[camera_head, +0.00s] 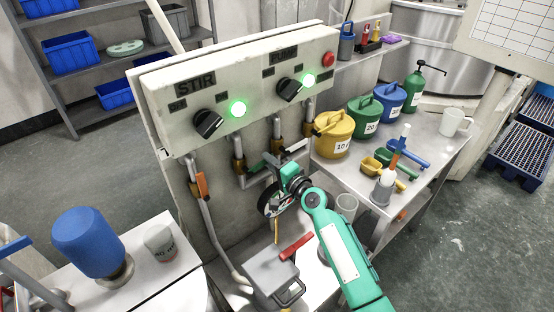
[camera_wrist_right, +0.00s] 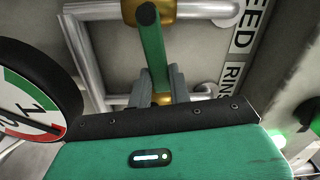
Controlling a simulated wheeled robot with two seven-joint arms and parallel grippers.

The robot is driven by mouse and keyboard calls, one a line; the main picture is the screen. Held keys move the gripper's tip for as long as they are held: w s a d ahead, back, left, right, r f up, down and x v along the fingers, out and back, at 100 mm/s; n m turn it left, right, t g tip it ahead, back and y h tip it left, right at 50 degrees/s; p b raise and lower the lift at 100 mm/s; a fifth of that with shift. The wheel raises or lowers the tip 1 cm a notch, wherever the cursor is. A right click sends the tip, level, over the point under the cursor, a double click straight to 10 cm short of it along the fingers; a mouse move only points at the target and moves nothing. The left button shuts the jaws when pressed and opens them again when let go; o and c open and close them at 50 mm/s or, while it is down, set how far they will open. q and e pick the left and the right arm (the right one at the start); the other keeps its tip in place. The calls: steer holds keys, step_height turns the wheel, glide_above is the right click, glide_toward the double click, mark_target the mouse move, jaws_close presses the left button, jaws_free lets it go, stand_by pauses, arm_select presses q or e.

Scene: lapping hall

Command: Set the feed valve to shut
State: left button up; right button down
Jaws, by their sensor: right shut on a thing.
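The feed valve's green lever (camera_head: 257,167) shows in the head view among the brass fittings below the control box. In the right wrist view the green lever (camera_wrist_right: 153,55) runs up the picture from between my fingers to a round black part over a brass body. A pipe crosses the picture there, and the lever looks crosswise to it. FEED lettering (camera_wrist_right: 254,25) is to the right. My right gripper (camera_wrist_right: 163,85) is shut on the lever; in the head view the right gripper (camera_head: 281,164) reaches the pipework from the front. My left gripper is out of view.
A round dial (camera_head: 268,205) with green and red sectors is close beside my right gripper. The control box (camera_head: 240,85) with two black knobs and green lamps is above. A grey box (camera_head: 268,278) and red lever (camera_head: 297,247) are below. Several cans stand on the right table.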

steer(key=shift+f+m, duration=0.35)
steer(key=shift+m, duration=0.15)
steer(key=shift+f+m, duration=0.15)
steer(key=shift+m, duration=0.25)
steer(key=c, duration=1.3)
jaws_free()
steer(key=shift+s+d, duration=0.1)
steer(key=shift+d, duration=0.05)
steer(key=b+v, duration=0.2)
steer(key=v, duration=1.1)
steer(key=shift+s+d, duration=0.15)
steer(key=shift+s, duration=0.1)
